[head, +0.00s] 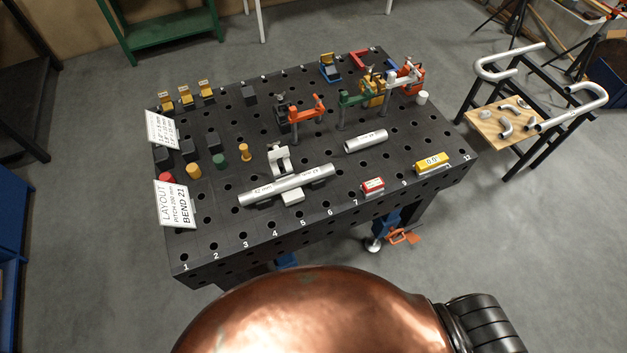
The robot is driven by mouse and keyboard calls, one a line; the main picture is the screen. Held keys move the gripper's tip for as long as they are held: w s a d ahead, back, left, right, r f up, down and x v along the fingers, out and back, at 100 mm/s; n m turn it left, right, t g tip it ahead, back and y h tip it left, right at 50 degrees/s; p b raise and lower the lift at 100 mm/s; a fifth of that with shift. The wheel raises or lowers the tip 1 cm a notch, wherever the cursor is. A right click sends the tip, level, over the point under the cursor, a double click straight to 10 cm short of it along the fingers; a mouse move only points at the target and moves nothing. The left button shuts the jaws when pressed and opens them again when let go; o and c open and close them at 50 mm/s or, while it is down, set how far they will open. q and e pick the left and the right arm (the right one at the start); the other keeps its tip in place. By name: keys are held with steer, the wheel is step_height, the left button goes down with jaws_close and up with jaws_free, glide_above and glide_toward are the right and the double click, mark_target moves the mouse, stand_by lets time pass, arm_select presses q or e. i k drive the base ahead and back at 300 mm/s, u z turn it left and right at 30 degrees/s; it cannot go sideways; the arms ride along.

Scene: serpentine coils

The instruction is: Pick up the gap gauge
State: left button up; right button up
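No object is clearly readable as the gap gauge in the head view. A small red block with a white marked face (373,186) lies near the table's front edge, and its print is too small to read. It may be the gauge, but I cannot tell. A yellow digital angle box (432,162) reading about 0.0° sits to its right. A long silver tube (287,185) marked with print lies left of the red block, by light grey supports. A shorter silver tube (366,141) lies behind the red block. Neither of my grippers is in view.
The black perforated table (330,218) holds orange (306,110) and green (362,97) clamps, yellow-and-grey blocks (186,97), colored pegs (244,152) and a layout sign (175,204). A rack with bent tubes (545,110) stands right.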

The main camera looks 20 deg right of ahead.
mark_target(372, 187)
steer(key=k, duration=0.5)
steer(key=u, duration=3.3)
steer(key=k, duration=2.4)
steer(key=z, duration=1.4)
